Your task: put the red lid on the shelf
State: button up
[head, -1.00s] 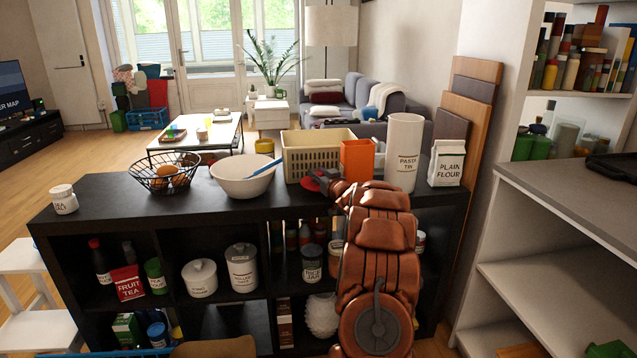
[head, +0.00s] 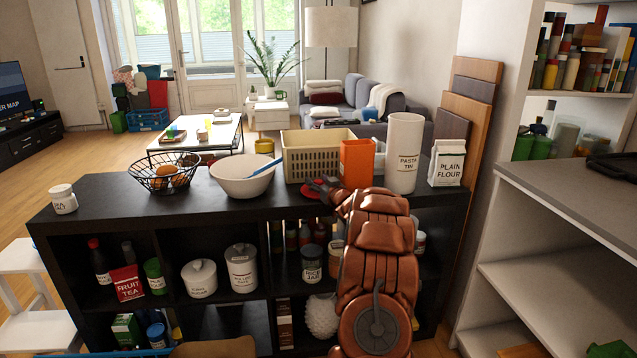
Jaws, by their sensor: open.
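The red lid (head: 309,192) lies on the black top of the cube shelf (head: 115,200), in front of the cream basket and left of my gripper. It looks flat on the surface, and part of it is hidden behind the fingers. My gripper (head: 320,186) is open, with its dark fingers just over and beside the lid's right part. I cannot tell whether a finger still touches it.
The white bowl (head: 242,183) and wire fruit basket (head: 160,175) stand left. Free top lies between bowl and lid.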

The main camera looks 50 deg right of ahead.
jog(key=shift+r, duration=0.1)
jog(key=shift+s+a, duration=0.1)
jog(key=shift+s, duration=0.45)
jog(key=v, duration=1.1)
jog(key=shift+a, duration=0.1)
